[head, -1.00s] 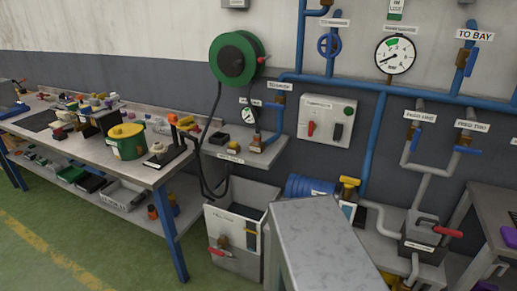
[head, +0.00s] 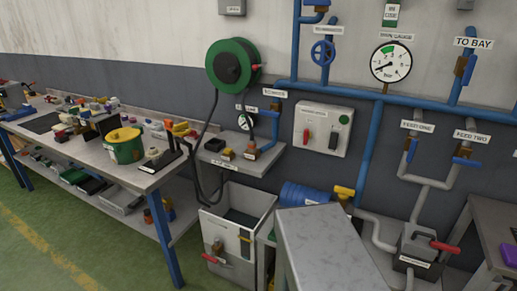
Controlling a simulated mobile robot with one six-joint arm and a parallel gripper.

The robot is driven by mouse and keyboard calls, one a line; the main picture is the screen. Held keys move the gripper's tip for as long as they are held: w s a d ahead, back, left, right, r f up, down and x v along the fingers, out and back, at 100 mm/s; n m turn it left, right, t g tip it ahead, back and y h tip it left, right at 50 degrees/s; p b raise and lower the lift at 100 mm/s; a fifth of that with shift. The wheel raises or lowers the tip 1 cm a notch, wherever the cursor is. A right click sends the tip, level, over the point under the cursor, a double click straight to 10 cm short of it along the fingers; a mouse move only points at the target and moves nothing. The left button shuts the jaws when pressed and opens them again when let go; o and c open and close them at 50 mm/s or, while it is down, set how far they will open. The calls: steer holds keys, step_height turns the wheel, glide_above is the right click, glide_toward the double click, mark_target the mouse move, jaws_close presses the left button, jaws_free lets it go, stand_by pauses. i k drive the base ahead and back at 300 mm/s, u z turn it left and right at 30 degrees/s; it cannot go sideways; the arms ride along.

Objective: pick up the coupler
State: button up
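I cannot pick out the coupler with certainty; the small parts are too small to tell apart. A small wall shelf (head: 213,149) holds a few dark and orange-brown fittings, among them an orange-brown fitting (head: 251,151) below a blue pipe. A hose runs down from the green reel (head: 232,62) past this shelf. The workbench (head: 150,180) at left carries many small coloured parts and a green pot with a yellow rim (head: 125,146). My gripper is not in view.
A grey flat-topped block (head: 320,250) fills the lower middle. A pale open bin (head: 228,262) stands below the shelf. At right are blue wall pipes, a pressure gauge (head: 391,61) and a red-handled valve (head: 444,246). Green floor is open at lower left.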

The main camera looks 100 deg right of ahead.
mark_target(251, 141)
steer(key=z, duration=0.05)
steer(key=k, duration=2.25)
steer(key=z, duration=0.65)
steer(key=i, duration=1.65)
steer(key=u, duration=0.05)
